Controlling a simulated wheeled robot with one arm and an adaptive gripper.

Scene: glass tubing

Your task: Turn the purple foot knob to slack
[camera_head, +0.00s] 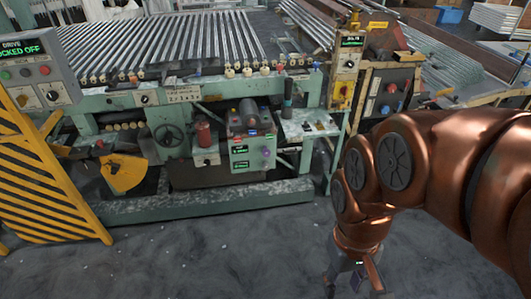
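A small purple knob (266,153) sits on the right side of a green control box (240,155) low on the front of the machine. The box has small lit green displays, too small to read, and its knob setting cannot be made out. My gripper (352,288) hangs low at the bottom of the view, right of the box and nearer to me, well apart from it. Its fingers are partly cut off by the bottom edge, so I cannot tell if they are open or shut.
The green machine (205,97) carries a row of glass tubes (165,45). A yellow striped guard (40,170) and a panel reading "LOCKED OFF" (35,70) stand at left. A handwheel (168,135) and red cylinder (203,132) are left of the box. The grey floor (220,250) in front is clear.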

